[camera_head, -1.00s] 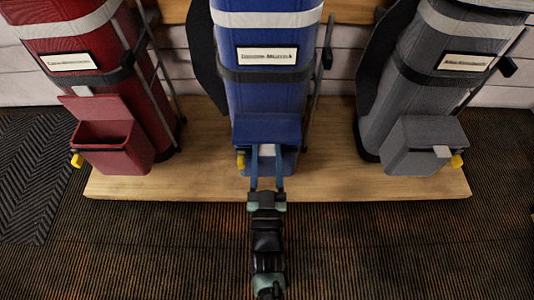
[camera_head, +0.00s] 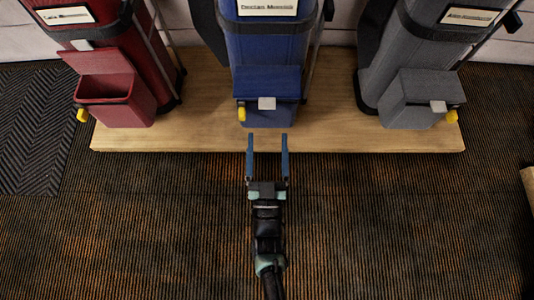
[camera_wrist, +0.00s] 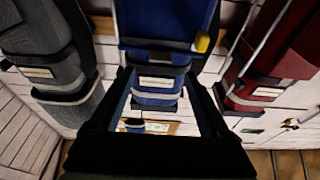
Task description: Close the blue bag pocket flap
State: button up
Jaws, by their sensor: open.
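The blue bag (camera_head: 268,42) stands upright at the middle of the wooden platform. Its pocket (camera_head: 262,118) faces me, and the blue flap (camera_head: 266,80) lies down over the pocket's top with its grey tab (camera_head: 267,103) at the front edge. No gap under the flap shows. My gripper (camera_head: 267,140) is open and empty, with its two blue fingers apart, in front of the pocket and not touching it. In the wrist view the blue bag (camera_wrist: 157,83) appears upside down beyond the spread fingers of my gripper (camera_wrist: 159,78).
The red bag (camera_head: 118,50) on the left has its pocket flap (camera_head: 82,61) raised. The grey bag (camera_head: 415,50) on the right has its flap (camera_head: 432,84) down. The wooden platform (camera_head: 200,130) has a low front edge. The striped carpet (camera_head: 400,220) in front is clear.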

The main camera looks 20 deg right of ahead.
jog(key=shift+p+v, duration=0.35)
jog(key=shift+v, duration=1.95)
jog(key=w+a+r+n+t+y+p, duration=0.1)
jog(key=w+r+p, duration=0.4)
jog(key=r, duration=1.1)
jog(key=w+a+r+t+y+p, duration=0.2)
jog(key=w+r, duration=0.6)
jog(key=r, duration=0.7)
jog(key=w+a+r+n+t+y+p, duration=0.1)
jog(key=w+r+p, duration=0.4)
jog(key=r, duration=1.1)
jog(key=s+a+r+n+t+y+p, duration=0.1)
jog(key=s+r+p, duration=0.1)
jog(key=r, duration=1)
jog(key=s+a+r+t+y+p, duration=0.1)
jog(key=s+r+p, duration=0.1)
jog(key=r, duration=1.1)
jog(key=s+r+t+p, duration=0.1)
jog(key=s+r+p, duration=0.2)
jog(key=s+r, duration=0.45)
jog(key=s+r+p, duration=0.3)
jog(key=s+r, duration=0.1)
jog(key=r, duration=0.6)
notch_tip(320, 180, up, 35)
jog(key=p, duration=3.6)
jog(key=shift+w+a+r, duration=0.2)
jog(key=shift+w+a, duration=0.2)
jog(key=shift+w, duration=0.1)
